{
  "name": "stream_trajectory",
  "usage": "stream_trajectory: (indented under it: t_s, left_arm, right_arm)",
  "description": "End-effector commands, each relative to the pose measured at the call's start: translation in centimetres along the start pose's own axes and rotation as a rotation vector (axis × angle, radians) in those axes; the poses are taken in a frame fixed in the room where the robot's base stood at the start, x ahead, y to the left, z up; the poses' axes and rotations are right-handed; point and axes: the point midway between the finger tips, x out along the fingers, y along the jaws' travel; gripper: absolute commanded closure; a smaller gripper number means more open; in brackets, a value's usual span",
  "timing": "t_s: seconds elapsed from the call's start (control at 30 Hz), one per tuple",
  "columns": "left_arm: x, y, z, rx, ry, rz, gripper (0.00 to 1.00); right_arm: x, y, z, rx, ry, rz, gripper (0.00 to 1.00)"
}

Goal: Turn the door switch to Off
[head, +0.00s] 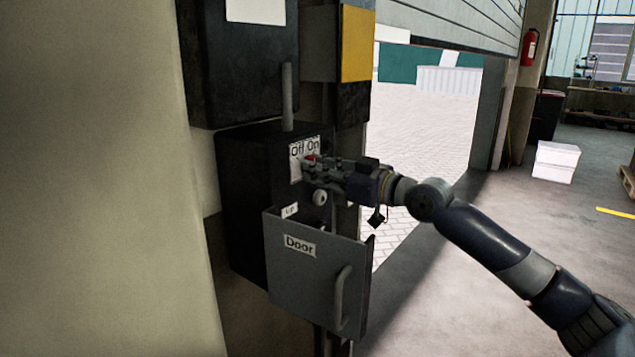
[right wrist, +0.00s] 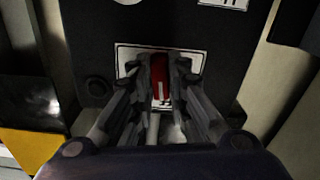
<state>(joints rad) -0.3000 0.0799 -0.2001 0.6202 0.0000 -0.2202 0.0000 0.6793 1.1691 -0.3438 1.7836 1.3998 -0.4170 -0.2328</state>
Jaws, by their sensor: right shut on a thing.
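The door switch is a red lever (right wrist: 160,72) on a white plate (right wrist: 127,56) on the front of a dark control box (head: 243,190). In the head view a bit of the red lever (head: 310,158) shows just under the "Off On" label (head: 304,148). My right gripper (head: 310,170) reaches in from the right. In the right wrist view its fingers are closed on both sides of the red lever. The fingers hide part of the lever, and I cannot tell whether it points to Off or On. My left gripper is not in view.
A grey cover labelled "Door" (head: 300,246) with a handle (head: 341,296) stands out below my gripper. A round pale knob (head: 320,198) sits just below the fingers. Another dark box (head: 242,62) is above. Open floor lies to the right.

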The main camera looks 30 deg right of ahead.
Motion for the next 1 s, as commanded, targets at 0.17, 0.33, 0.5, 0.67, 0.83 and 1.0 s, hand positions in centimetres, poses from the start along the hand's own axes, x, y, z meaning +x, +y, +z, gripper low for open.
stream_trajectory:
  t_s: [0.17,0.33,0.5,0.67,0.83,1.0]
  left_arm:
    - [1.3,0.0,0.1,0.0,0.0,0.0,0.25]
    - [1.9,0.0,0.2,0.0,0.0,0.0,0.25]
    - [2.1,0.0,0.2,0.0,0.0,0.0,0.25]
    - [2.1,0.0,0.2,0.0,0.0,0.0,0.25]
    - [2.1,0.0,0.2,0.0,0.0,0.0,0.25]
    - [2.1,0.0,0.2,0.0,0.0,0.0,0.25]
  right_arm:
    - [0.0,-0.2,0.5,-0.226,-0.006,-0.002,0.94]
    - [0.0,-0.3,0.5,-0.436,-0.007,-0.004,0.94]
    - [0.0,-0.3,0.3,-0.592,-0.006,-0.004,0.94]
    - [0.0,-0.3,0.2,-0.626,-0.007,-0.004,0.94]
    - [0.0,-0.3,0.2,-0.624,-0.006,-0.004,0.76]
    - [0.0,-0.2,0.2,-0.623,-0.005,-0.003,0.56]
